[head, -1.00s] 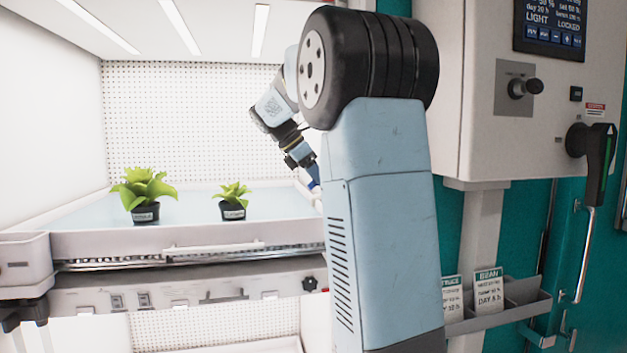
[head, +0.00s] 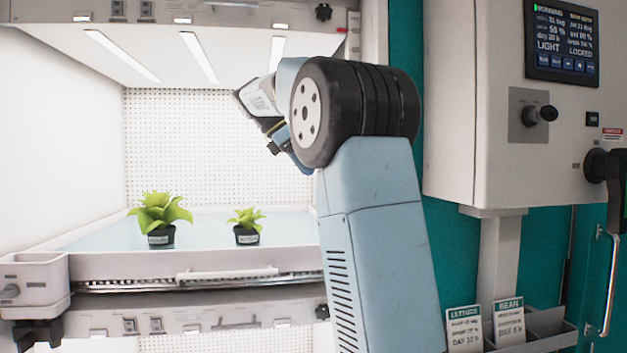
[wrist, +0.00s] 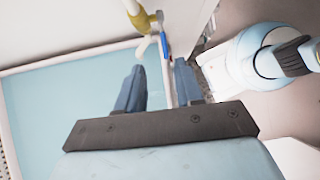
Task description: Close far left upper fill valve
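In the wrist view, a small valve with a blue lever (wrist: 164,45) sits at a yellow and white pipe fitting (wrist: 140,18), beside the edge of a pale blue tray. My gripper (wrist: 159,72) has its two blue fingers apart, with nothing between them. The blue lever shows just beyond the fingertips, in line with the gap; I cannot tell whether they touch. In the head view, my arm's black joint hides the fingers and this valve.
Two potted plants (head: 160,220) (head: 247,228) stand on the chamber tray (head: 190,262). A grey box with a knob (head: 30,285) is at its left front corner. A control cabinet (head: 480,110) with a dark handle stands right. Card holders (head: 545,330) are below it.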

